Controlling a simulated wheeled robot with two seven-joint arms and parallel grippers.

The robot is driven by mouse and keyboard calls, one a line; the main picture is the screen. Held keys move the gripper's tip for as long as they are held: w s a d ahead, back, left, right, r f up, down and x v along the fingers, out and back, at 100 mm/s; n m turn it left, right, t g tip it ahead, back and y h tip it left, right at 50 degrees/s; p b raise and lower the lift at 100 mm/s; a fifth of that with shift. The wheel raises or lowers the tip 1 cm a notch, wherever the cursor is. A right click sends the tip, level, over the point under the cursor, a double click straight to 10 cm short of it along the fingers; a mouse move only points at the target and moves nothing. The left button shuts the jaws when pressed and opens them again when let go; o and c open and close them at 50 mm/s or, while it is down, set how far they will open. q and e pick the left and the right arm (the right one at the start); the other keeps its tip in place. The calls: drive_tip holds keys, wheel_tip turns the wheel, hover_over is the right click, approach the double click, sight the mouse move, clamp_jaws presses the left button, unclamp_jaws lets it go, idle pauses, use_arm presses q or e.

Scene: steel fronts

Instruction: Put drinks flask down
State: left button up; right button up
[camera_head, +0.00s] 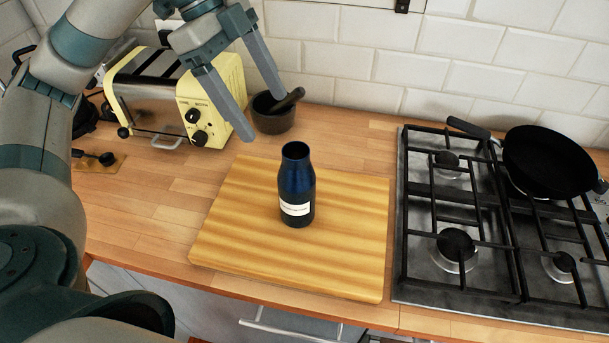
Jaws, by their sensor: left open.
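The drinks flask (297,186) is a dark blue bottle with a white label. It stands upright on the wooden cutting board (345,262). My left gripper (266,118) is open and empty, above and to the left of the flask, apart from it. Its two fingers point down and to the right, in front of the toaster and the mortar. My right gripper is not in view.
A yellow toaster (205,97) and a dark mortar with pestle (272,115) stand behind the board. A gas hob (450,282) with a black pan (548,160) lies to the right. Bare counter (150,220) shows left of the board.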

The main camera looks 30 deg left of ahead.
sight(283, 160)
use_arm(q)
drive_tip(key=x, duration=0.3)
drive_tip(key=p+x, duration=0.1)
drive_tip(key=x, duration=0.3)
drive_tip(key=s+a+x, duration=0.1)
drive_tip(key=x, duration=0.2)
drive_tip(key=shift+d+f, duration=0.2)
drive_tip(key=shift+f, duration=0.4)
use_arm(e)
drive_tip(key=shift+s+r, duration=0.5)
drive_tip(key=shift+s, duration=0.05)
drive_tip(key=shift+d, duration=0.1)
use_arm(q)
drive_tip(key=shift+d+f+p, duration=0.3)
drive_tip(key=shift+f+p, duration=0.05)
drive_tip(key=shift+p, duration=0.15)
drive_tip(key=d+f, duration=0.1)
drive_tip(key=f+p, duration=0.1)
drive_tip(key=shift+w+d+f, duration=0.3)
drive_tip(key=shift+w+d, duration=0.05)
drive_tip(key=shift+w, duration=0.05)
drive_tip(key=shift+d+f, duration=0.2)
drive_tip(key=shift+f, duration=0.4)
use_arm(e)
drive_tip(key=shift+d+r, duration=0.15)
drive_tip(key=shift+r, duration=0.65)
